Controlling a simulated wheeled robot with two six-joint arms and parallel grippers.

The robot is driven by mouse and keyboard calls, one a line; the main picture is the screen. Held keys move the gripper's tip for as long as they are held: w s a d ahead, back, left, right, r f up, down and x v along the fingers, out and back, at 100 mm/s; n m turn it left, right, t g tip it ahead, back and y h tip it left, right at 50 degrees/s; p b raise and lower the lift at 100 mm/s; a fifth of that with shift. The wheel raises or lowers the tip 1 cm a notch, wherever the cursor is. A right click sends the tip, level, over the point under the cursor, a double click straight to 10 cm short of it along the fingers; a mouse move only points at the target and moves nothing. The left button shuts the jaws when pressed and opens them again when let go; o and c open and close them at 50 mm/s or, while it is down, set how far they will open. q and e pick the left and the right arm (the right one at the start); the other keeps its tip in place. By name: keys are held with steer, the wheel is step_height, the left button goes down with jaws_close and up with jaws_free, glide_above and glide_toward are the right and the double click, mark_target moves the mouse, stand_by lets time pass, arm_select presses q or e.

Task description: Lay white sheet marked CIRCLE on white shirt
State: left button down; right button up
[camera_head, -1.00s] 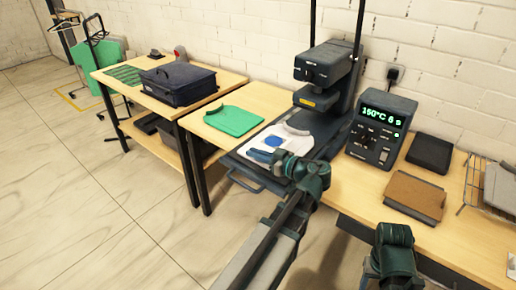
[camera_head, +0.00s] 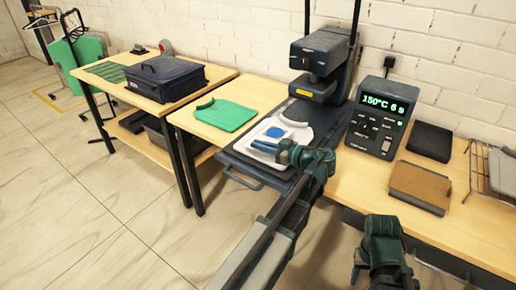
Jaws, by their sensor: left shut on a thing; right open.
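The white shirt (camera_head: 304,133) lies on the lower plate of the heat press, its grey collar towards the press head. The white sheet (camera_head: 258,133) with a blue round mark (camera_head: 275,132) is over the shirt's front; I cannot tell whether it fully touches the cloth. My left gripper (camera_head: 262,147), with blue fingers, is shut on the sheet's near edge. It hides part of the sheet and shirt. My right gripper (camera_head: 357,274) is open and empty at the bottom right, in front of the table and away from the shirt.
The heat press head (camera_head: 318,66) stands raised behind the shirt. A green shirt (camera_head: 226,114) lies to the left. A control box (camera_head: 381,118), black pad (camera_head: 430,141) and brown board (camera_head: 418,184) are to the right.

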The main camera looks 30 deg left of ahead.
arm_select(q)
steer(key=shift+r, duration=0.1)
steer(key=shift+f+b, duration=0.45)
steer(key=shift+f, duration=0.05)
steer(key=shift+s+d+f, duration=0.1)
steer(key=c, duration=1)
jaws_free()
